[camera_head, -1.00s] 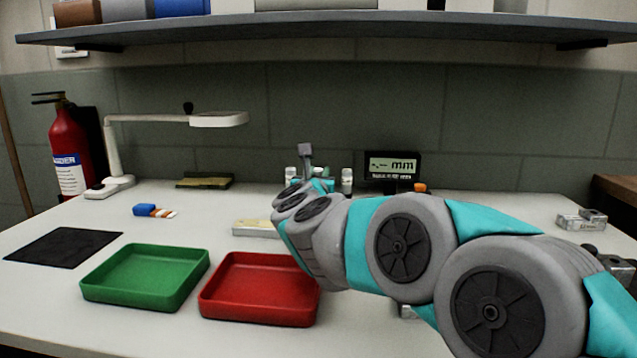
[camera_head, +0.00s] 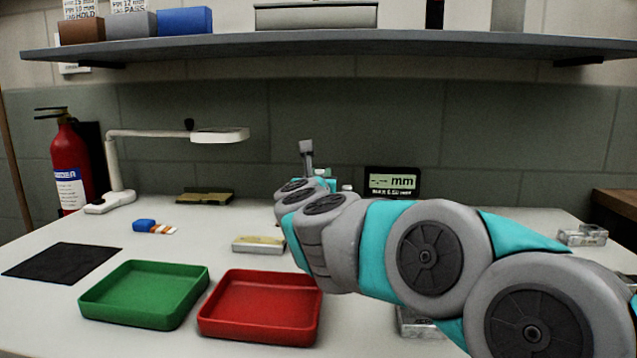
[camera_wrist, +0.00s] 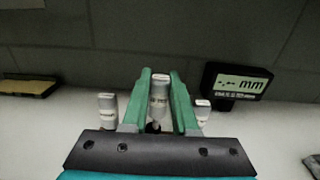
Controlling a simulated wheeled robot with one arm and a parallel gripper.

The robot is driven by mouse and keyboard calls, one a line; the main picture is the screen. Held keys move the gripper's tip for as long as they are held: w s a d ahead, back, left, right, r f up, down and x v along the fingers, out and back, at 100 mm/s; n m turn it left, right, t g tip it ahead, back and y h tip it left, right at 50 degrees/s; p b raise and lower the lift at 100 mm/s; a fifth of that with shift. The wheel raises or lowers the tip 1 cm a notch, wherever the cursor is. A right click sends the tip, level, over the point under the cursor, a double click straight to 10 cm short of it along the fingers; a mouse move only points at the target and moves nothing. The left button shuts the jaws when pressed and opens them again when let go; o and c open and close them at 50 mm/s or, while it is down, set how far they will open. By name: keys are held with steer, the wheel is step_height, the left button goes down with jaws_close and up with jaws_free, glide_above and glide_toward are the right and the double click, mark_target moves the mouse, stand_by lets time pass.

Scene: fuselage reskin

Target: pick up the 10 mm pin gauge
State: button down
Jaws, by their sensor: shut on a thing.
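In the wrist view my gripper (camera_wrist: 161,76) has its two green fingers closed around a pale cylindrical gauge (camera_wrist: 160,92) with a white top and a label too small to read. The gauge is upright between the fingers. Its top shows higher in the picture than those of its neighbours. Whether its base is off the bench cannot be told. A similar labelled gauge stands to the left (camera_wrist: 108,109) and another to the right (camera_wrist: 202,110), both apart from the fingers.
A digital mm display (camera_head: 392,183) stands behind and right of my gripper. A green tray (camera_head: 145,293) and a red tray (camera_head: 262,306) lie in front. A pale block (camera_head: 258,244) is behind the red tray. A shelf (camera_head: 340,47) hangs above.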

steer(key=s+d, duration=0.3)
steer(key=s, duration=0.4)
steer(key=s+d+r+b, duration=0.1)
steer(key=s+d, duration=0.2)
steer(key=s, duration=0.4)
steer(key=shift+r, duration=0.3)
